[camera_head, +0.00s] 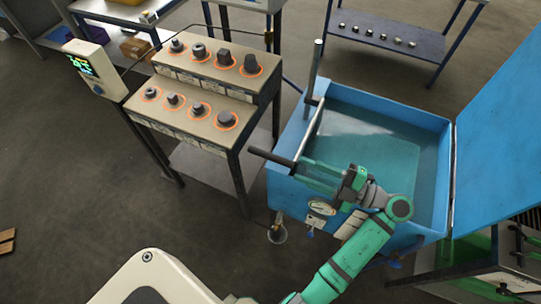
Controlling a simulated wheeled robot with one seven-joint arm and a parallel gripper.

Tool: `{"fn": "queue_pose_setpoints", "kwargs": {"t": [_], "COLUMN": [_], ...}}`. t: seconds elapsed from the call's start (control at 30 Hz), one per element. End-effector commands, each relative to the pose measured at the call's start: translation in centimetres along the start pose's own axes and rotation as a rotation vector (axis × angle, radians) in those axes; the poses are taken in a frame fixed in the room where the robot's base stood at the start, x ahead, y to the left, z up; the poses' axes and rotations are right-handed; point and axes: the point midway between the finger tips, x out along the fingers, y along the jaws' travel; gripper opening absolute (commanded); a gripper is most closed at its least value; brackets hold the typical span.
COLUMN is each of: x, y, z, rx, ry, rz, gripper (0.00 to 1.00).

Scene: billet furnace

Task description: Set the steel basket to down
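A blue tank (436,122) of teal water stands right of centre. I cannot make out the steel basket's body; it may be hidden under the water or behind my arm. A steel lever (309,134) runs along the tank's left rim, with a dark handle (270,158) sticking out to the left at its near end. A dark upright post (315,72) rises at the tank's back left corner. My gripper (299,170) reaches left over the near left rim. Its two green fingers look apart, with their tips close to the handle's inner end. I cannot tell whether they touch it.
A blue lid panel (500,130) stands open on the tank's right. A stepped stand (205,75) at left holds several dark metal parts in orange rings. A gauge (321,207) is on the tank's front. A shelf table (385,38) stands behind.

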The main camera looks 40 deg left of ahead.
Motion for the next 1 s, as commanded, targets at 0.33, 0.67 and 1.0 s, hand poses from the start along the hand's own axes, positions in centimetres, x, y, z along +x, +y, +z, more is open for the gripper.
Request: {"fn": "queue_pose_setpoints", "kwargs": {"t": [0.33,0.67,1.0], "x": [2.0,8.0,11.2], "y": [-0.2,-0.3,-0.4], "z": [0.3,0.4,0.4], "rx": [0.012,0.011,0.011], "ry": [-0.006,-0.008,-0.009], "rz": [-0.035,-0.033,-0.031], "gripper": [0.36,0.36,0.36]}}
